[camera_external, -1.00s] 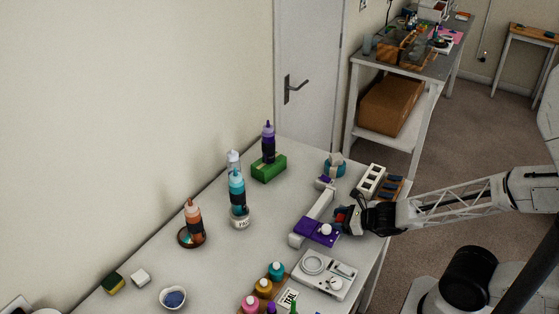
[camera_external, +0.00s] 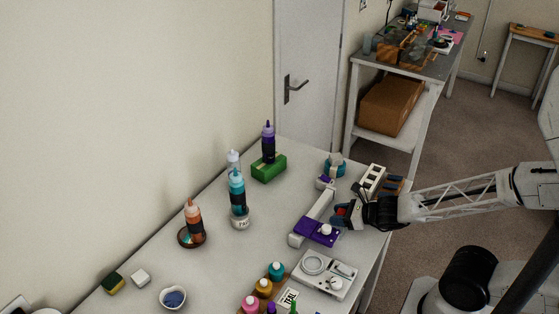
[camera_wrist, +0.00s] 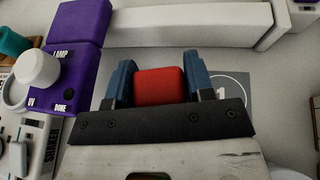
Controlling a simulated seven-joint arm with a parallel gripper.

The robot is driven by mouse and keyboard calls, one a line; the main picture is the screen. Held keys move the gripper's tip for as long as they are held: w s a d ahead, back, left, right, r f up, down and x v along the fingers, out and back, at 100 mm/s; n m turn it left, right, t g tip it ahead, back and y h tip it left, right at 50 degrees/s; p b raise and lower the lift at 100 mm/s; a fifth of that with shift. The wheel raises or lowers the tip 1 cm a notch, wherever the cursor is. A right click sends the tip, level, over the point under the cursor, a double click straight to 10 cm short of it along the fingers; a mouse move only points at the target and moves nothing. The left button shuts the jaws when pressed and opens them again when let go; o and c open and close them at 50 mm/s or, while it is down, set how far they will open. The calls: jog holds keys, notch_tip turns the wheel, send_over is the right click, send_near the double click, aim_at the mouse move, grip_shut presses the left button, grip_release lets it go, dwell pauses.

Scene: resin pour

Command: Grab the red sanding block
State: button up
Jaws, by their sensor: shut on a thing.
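The red sanding block (camera_wrist: 160,86) sits between the two blue fingers of my gripper (camera_wrist: 160,80) in the wrist view. The fingers press on its left and right sides, so my gripper is shut on it. In the external view my gripper (camera_external: 345,213) is low over the right part of the table, just right of the purple lamp base. Only a small bit of red shows there, and the fingers hide most of the block. I cannot tell whether the block touches the table.
A purple UV lamp (camera_external: 317,231) with a white arm stands close left of my gripper. Bottles, including an orange one (camera_external: 193,222), stand further left. The table's middle is mostly clear.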

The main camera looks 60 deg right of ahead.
jog(key=s, duration=0.4)
jog(key=s+r, duration=0.1)
jog(key=s, duration=0.3)
jog(key=s+r, duration=0.1)
jog(key=s, duration=0.3)
jog(key=shift+a, duration=0.25)
jog(key=shift+s+a+r, duration=0.1)
jog(key=shift+s+r, duration=0.05)
jog(key=shift+s, duration=1.8)
